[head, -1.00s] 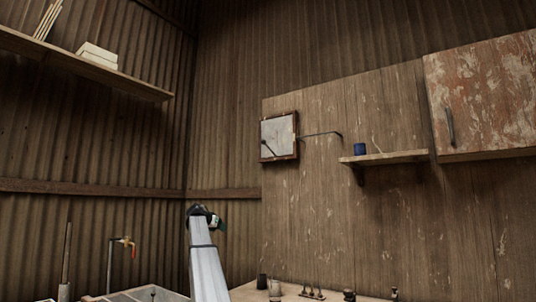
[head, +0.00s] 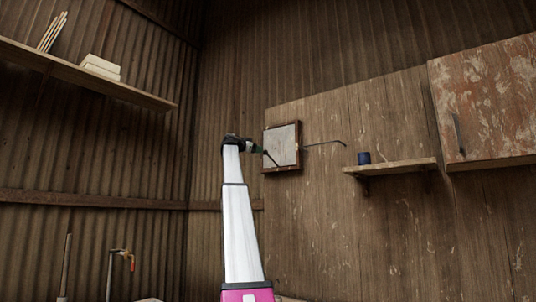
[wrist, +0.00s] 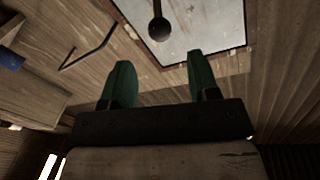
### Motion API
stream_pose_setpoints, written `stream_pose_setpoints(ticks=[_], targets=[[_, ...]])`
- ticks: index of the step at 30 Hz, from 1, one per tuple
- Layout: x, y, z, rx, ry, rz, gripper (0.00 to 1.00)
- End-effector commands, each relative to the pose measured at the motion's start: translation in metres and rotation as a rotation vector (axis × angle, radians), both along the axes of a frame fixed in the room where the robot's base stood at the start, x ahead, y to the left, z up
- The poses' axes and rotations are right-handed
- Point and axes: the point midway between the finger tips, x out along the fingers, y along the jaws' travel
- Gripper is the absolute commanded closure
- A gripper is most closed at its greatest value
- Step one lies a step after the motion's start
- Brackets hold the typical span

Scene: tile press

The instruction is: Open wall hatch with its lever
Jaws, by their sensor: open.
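The wall hatch (head: 285,142) is a pale grey panel in a reddish-brown frame on the wooden wall, and looks shut. Its lever (head: 272,159) is a thin dark bar slanting across the panel's lower left. In the wrist view the hatch panel (wrist: 205,28) fills the upper middle, and the lever's dark round knob (wrist: 160,27) shows beyond the fingertips. My gripper (head: 260,149) is at the hatch's left edge. Its two green fingers are apart and empty in the wrist view (wrist: 160,75), with the knob roughly in line with the gap, apart from them.
A thin dark bent rod (head: 325,142) sticks out right of the hatch. A small shelf (head: 395,167) with a blue mug (head: 364,158) is farther right, below a worn cabinet (head: 488,100). A long shelf (head: 90,78) is at left. A tap (head: 122,254) stands lower left.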

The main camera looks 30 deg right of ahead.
Motion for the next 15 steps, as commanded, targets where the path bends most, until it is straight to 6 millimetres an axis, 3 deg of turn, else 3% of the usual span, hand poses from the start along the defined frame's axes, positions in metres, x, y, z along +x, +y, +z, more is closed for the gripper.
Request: stream_pose_setpoints(ticks=[15], targets=[[0.021, -0.081, 0.001, 0.001, 0.001, 0.0, 0.45]])
